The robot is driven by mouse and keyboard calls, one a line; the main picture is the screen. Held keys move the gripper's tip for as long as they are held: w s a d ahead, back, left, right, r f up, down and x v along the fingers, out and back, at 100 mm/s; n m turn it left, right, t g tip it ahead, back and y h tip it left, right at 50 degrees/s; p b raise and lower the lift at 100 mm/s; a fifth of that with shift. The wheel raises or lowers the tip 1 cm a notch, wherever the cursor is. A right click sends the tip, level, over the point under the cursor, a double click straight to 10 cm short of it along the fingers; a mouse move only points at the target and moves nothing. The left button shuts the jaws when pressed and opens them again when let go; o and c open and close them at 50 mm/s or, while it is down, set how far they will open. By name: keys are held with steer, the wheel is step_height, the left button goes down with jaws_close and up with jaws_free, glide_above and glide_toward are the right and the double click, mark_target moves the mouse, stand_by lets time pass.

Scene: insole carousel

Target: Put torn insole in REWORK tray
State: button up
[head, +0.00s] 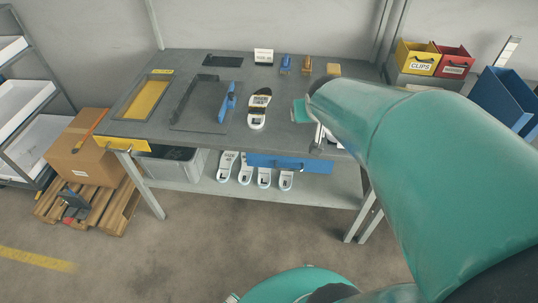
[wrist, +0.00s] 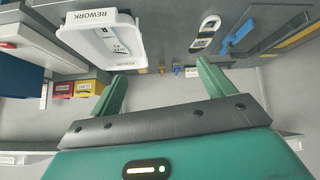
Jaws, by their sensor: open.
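An insole (head: 259,108), white with a dark part and a printed label, lies alone on the grey workbench (head: 195,140). It also shows in the wrist view (wrist: 205,33), at the upper right; I cannot make out a tear. A white tray marked REWORK (wrist: 122,18) is at the upper left of the wrist view, with a printed white piece showing in it.
A yellow-bottomed recess (head: 146,100) is at the bench's left. Several insoles (head: 245,170) lie on the lower shelf. Yellow (head: 417,60) and red (head: 453,62) bins stand at the right. A carton (head: 78,145) sits on a pallet at left.

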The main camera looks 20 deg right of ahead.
steer(key=s+a+r+n+y, duration=0.1)
steer(key=s+a+n+y, duration=0.1)
steer(key=s+a, duration=0.4)
steer(key=s+a+r+n+g+y, duration=0.1)
steer(key=s+a+r+n, duration=0.1)
steer(key=s+a, duration=0.4)
steer(key=a, duration=0.5)
steer(key=shift+s+r+g+y, duration=0.25)
steer(key=shift+s+g+y, duration=0.05)
steer(key=shift+s+y, duration=0.1)
steer(key=shift+a, duration=0.1)
